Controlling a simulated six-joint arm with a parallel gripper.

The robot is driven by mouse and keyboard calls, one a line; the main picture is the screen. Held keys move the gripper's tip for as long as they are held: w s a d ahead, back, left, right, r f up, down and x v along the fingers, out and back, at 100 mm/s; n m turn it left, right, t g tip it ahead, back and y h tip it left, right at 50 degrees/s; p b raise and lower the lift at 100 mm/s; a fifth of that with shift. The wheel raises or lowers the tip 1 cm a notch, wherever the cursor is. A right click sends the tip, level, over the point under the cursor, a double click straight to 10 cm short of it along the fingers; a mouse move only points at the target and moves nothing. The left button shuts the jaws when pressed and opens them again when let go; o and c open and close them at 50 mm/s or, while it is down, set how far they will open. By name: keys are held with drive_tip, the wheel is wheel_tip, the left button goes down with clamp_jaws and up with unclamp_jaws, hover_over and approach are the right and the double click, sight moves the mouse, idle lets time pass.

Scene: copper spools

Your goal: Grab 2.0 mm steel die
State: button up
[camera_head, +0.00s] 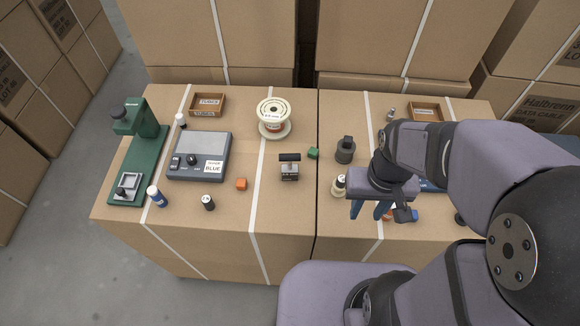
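I cannot tell for certain which piece is the 2.0 mm steel die; the labels are too small to read surely. A dark cylinder with a pale marked top (208,203) stands near the front left of the boxes. A cream piece with a dark, marked top (339,187) stands just left of my gripper. A dark grey stepped piece (345,150) stands behind it. My gripper (369,212) points down over the right box, its two blue fingers apart with nothing visible between them. My arm hides part of the right box.
A grey scale-like device (200,157) and a green press (139,145) stand at left. The front middle is clear.

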sight(289, 171)
drive_tip(key=s+d+f+n+g+h, duration=0.2)
drive_tip(key=s+f+n+g+h, duration=0.1)
drive_tip(key=s+n+h, duration=0.3)
drive_tip(key=w+a+n+t+h, duration=0.2)
drive_tip(key=w+n+t+h, duration=0.7)
drive_tip(key=n, duration=0.5)
drive_tip(key=w+a+f+n+t+y, duration=0.1)
drive_tip(key=a+n+t+y, duration=0.2)
drive_tip(key=a, duration=0.1)
drive_tip(key=w+a+f+n+t+y, duration=0.1)
drive_tip(key=w+a+n+t+y, duration=0.1)
drive_tip(key=a+n+t+y, duration=0.1)
drive_tip(key=w+a+f+n+t+y, duration=0.1)
drive_tip(key=a+n+t+y, duration=0.1)
drive_tip(key=a+n+t, duration=0.2)
drive_tip(key=shift+w+a+n+t+y+p, duration=0.15)
drive_tip(key=shift+w+a+n+t+y, duration=0.1)
drive_tip(key=shift+a, duration=0.4)
drive_tip(key=shift+w+a+n+t+y+p, duration=0.15)
drive_tip(key=shift+a+t, duration=0.1)
drive_tip(key=shift+a, duration=0.35)
drive_tip(key=a+f+n+y, duration=0.1)
drive_tip(key=s+a+f+n+y, duration=0.1)
drive_tip(key=a+n+y, duration=0.1)
drive_tip(key=a+f+n+t+y, duration=0.1)
drive_tip(key=y, duration=0.1)
drive_tip(key=shift+s+a+f, duration=0.1)
drive_tip(key=shift+s+a, duration=0.15)
drive_tip(key=shift+a, duration=0.15)
drive_tip(key=shift+w, duration=1.05)
